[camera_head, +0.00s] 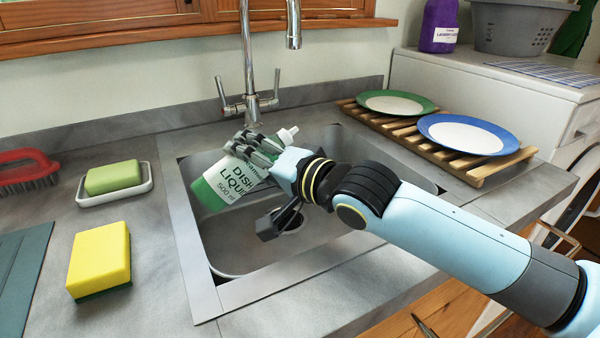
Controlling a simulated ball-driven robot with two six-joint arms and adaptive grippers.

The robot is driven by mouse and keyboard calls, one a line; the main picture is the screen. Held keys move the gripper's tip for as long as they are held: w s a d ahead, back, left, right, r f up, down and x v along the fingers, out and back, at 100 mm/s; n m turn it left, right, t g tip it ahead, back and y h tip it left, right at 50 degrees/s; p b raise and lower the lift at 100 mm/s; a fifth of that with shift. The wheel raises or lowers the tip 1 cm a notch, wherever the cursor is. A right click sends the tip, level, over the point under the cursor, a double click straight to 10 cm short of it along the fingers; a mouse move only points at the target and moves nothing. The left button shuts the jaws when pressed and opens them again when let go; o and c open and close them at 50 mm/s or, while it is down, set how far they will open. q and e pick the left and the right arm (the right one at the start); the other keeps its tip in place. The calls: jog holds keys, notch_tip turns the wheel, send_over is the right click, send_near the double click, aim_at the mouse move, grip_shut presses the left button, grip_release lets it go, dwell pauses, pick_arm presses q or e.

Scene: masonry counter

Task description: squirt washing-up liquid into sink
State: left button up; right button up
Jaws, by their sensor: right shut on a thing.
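The washing-up liquid bottle (218,186) is clear with green liquid, a "DISH LIQUID 500 ml" label and a white nozzle. It is tilted over the sink, with its nozzle end up and to the right. My right gripper (252,150) is shut on the bottle near its upper part, and the fingers hide some of it. The steel sink (240,255) is set in the grey counter, and its drain shows partly behind my right gripper. I cannot see any liquid coming out. My left gripper is not in view.
A chrome tap (248,70) stands behind the sink. Left are a yellow sponge (99,256), green soap (113,178) in a white dish and a red brush (25,168). Right, a wooden rack (480,172) holds a green-rimmed plate (396,104) and a blue-rimmed plate (468,134).

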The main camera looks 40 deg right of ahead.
jog(key=shift+r, duration=0.4)
jog(key=shift+w+a+r+m+t+b, duration=0.1)
jog(key=shift+a+r+m+t+b, duration=0.25)
jog(key=shift+r+m+b, duration=0.4)
dwell(2.3)
jog(key=shift+f+m+t+y+p, duration=0.2)
jog(key=shift+m+t+y+p, duration=0.3)
jog(key=shift+m+p, duration=0.9)
dwell(3.2)
